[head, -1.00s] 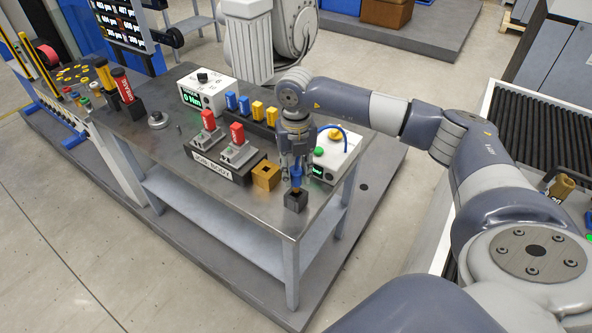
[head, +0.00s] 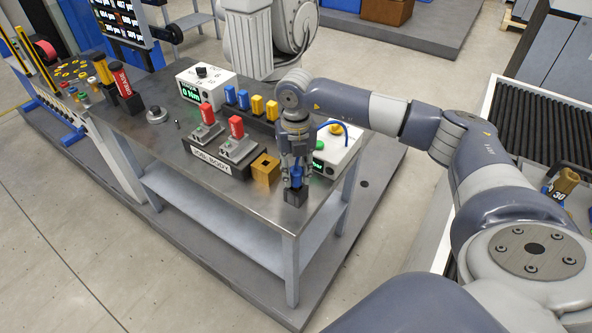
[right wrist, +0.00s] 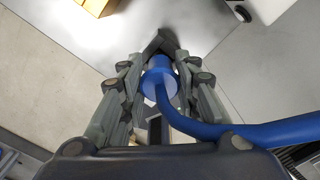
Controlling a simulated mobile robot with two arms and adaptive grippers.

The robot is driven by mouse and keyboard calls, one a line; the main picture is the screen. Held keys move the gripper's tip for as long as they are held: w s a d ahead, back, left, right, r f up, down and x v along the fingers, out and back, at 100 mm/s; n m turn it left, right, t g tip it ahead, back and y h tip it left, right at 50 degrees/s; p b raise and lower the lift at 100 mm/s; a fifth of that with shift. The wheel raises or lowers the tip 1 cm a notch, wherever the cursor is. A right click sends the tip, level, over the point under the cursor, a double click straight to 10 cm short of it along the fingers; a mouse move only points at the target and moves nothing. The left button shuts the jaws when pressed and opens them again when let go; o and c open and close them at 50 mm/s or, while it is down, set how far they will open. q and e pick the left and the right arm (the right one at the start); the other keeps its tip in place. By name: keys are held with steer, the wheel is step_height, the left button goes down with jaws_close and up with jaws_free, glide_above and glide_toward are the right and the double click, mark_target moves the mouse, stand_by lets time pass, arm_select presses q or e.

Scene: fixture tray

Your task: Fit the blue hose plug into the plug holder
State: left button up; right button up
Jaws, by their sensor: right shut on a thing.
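My right gripper (head: 297,176) is shut on the blue hose plug (head: 296,182) above the front right corner of the workbench. The plug also shows between the fingers in the right wrist view (right wrist: 159,80), its blue hose running off to the right. The plug holder, a small black block (head: 296,198), stands directly under the plug. The plug's lower end meets the holder's top; how far it sits inside is hidden by the fingers. In the right wrist view a dark part of the holder (right wrist: 160,43) shows beyond the plug. My left gripper is not in view.
Left of the holder stand a yellow-brown block (head: 265,168) with a square hole and the "JOB: BODY" fixture (head: 222,160) with red-handled parts. A white box (head: 335,155) with a green button stands close behind on the right. The bench's front edge is near.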

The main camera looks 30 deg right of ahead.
steer(key=shift+f+b, duration=0.4)
steer(key=shift+f, duration=0.2)
steer(key=o, duration=1.2)
step_height(320, 180, up, 12)
steer(key=shift+r, duration=0.1)
steer(key=shift+a, duration=0.1)
